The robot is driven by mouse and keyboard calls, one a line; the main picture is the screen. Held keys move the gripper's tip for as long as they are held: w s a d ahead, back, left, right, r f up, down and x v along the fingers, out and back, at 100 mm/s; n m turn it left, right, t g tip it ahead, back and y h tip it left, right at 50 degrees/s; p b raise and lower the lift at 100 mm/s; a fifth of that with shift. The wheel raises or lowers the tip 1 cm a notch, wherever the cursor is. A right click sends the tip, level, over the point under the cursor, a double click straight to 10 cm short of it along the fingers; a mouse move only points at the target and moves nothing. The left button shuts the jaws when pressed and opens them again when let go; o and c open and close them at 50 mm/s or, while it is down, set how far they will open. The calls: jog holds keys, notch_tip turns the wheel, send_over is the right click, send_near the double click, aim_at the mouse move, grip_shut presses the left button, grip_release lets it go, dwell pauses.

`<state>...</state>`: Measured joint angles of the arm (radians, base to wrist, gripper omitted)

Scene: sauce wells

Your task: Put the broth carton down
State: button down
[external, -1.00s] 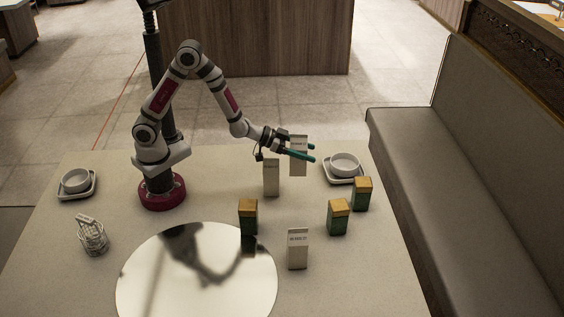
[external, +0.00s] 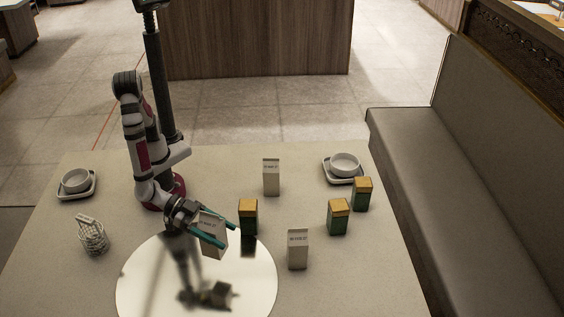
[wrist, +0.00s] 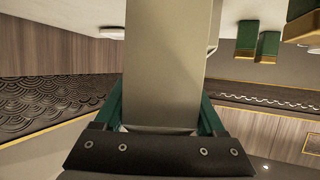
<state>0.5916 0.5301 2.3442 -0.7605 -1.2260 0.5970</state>
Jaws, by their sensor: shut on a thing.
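My gripper (external: 222,235) is shut on a white carton (external: 211,231), with its teal fingers on either side. It holds the carton above the round mirror-like disc (external: 140,290), whose surface reflects the arm and carton. The carton is slightly tilted in the external view. In the wrist view the held carton (wrist: 166,65) fills the middle between the fingers. Two similar white cartons stand on the table: one at the back (external: 271,178) and one at the front right (external: 298,250). The print on the cartons is too small to read surely.
Green boxes with tan tops stand right of the disc: one near its edge (external: 248,217), two farther right (external: 339,217) (external: 362,194). White bowls on saucers sit at back right (external: 344,164) and left (external: 76,181). A wire holder (external: 92,237) stands left of the disc.

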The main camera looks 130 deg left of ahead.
jog(key=w+a+f, duration=0.1)
jog(key=a+f, duration=0.1)
jog(key=f, duration=0.1)
jog(key=w+a+f, duration=0.2)
jog(key=a+f, duration=0.1)
jog(key=w+a+f, duration=0.1)
jog(key=a+f, duration=0.2)
jog(key=shift+w+a+f, duration=0.1)
jog(key=shift+w+a, duration=0.1)
jog(key=shift+w, duration=0.2)
jog(key=shift+f, duration=0.3)
jog(key=shift+f, duration=0.15)
grip_release()
